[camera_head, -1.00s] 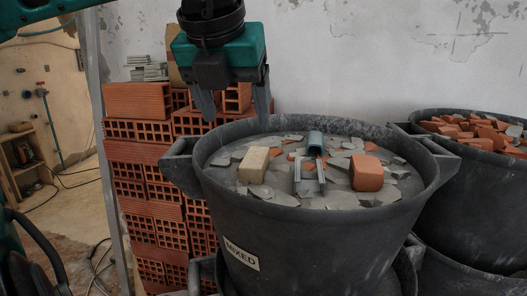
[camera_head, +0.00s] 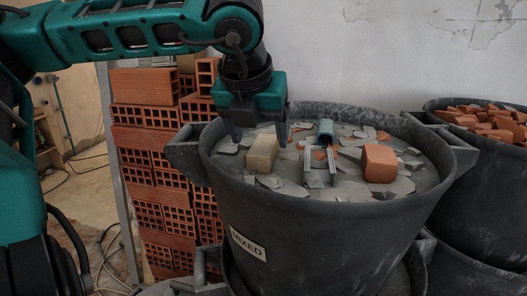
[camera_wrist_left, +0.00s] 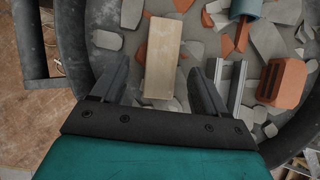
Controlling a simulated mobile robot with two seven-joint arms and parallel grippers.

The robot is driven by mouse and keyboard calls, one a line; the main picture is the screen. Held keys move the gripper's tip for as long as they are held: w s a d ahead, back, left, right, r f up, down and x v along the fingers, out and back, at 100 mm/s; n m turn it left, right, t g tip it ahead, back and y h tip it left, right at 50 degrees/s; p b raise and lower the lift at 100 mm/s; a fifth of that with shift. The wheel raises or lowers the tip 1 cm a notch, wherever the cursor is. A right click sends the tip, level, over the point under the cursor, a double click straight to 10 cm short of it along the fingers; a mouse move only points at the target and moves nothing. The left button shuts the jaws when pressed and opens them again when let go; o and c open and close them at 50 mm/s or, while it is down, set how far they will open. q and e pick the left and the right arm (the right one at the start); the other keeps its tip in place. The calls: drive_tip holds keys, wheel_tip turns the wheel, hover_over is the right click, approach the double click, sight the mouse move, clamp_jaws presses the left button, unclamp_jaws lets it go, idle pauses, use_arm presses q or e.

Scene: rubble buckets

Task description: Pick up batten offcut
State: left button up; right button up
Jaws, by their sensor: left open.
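The batten offcut (camera_head: 262,153) is a pale, short wooden block lying on the rubble in the left part of the dark bucket marked MIXED (camera_head: 330,232). In the left wrist view the offcut (camera_wrist_left: 162,58) lies lengthwise ahead of the jaws, with its near end close to the gap between them. My left gripper (camera_head: 258,142) is open and empty, pointing down over the bucket's left side, just behind the offcut in the head view. In the left wrist view its two fingers (camera_wrist_left: 158,82) stand on either side of the offcut's line. My right gripper is not in view.
Beside the offcut lie a grey metal channel (camera_head: 316,170), an orange brick piece (camera_head: 379,163) and a teal pipe piece (camera_head: 325,131), among flat grey shards. A bucket of brick rubble (camera_head: 478,185) stands at right. Stacked hollow bricks (camera_head: 160,160) stand behind left.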

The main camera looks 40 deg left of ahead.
sight(263, 144)
use_arm(q)
drive_tip(key=shift+x, duration=1.7)
drive_tip(key=shift+c, duration=0.5)
drive_tip(key=shift+r, duration=0.1)
drive_tip(key=c, duration=1)
drive_tip(key=shift+w, duration=0.1)
